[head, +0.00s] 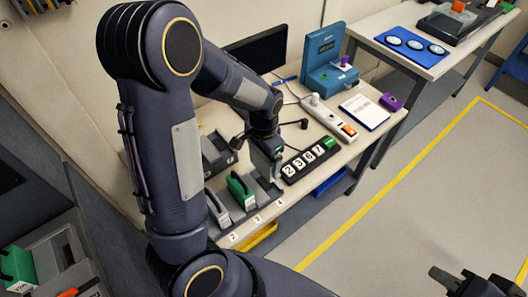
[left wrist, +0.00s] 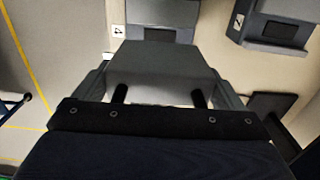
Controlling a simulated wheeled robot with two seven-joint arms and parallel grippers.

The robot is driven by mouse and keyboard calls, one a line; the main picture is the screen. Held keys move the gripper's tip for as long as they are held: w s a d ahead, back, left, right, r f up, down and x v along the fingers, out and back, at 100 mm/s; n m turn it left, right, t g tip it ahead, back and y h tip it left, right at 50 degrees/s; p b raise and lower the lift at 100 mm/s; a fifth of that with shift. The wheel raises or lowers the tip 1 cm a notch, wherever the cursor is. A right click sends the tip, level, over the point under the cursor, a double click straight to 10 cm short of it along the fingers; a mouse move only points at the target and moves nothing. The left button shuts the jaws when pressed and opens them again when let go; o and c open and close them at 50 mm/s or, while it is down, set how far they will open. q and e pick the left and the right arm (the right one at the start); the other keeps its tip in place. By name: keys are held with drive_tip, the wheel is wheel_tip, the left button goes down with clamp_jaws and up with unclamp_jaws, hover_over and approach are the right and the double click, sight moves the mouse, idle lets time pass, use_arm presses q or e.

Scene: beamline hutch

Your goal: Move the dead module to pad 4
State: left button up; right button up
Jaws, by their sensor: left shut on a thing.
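My left gripper (head: 265,138) is shut on a grey module (head: 265,160) and holds it above or at pad 4 (head: 268,188) on the bench. The left wrist view shows the grey module (left wrist: 165,70) between the fingers of the left gripper (left wrist: 158,95). I cannot tell whether the module touches the pad, nor read any mark that says it is dead. A green module (head: 241,190) stands on pad 3 and a pale grey module (head: 217,207) on pad 2. My right gripper (head: 465,283) is at the lower right, away from the bench; its jaws are unclear.
A black number strip (head: 308,160) lies right of pad 4. Behind it are a white power strip (head: 328,118), a notebook (head: 364,112) and a blue device (head: 324,58). Another green module (head: 18,265) is at the lower left. Floor right of the bench is clear.

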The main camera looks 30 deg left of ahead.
use_arm(q)
drive_tip(key=shift+f, duration=0.4)
wheel_tip(320, 180, down, 2)
drive_tip(key=shift+f+b, duration=0.25)
drive_tip(key=shift+b, duration=0.95)
drive_tip(key=shift+f+b, duration=1.55)
drive_tip(key=shift+f, duration=0.35)
drive_tip(key=shift+f+b, duration=0.4)
drive_tip(key=shift+f, duration=0.15)
drive_tip(key=o, duration=0.8)
wheel_tip(320, 180, up, 8)
drive_tip(key=shift+f, duration=0.1)
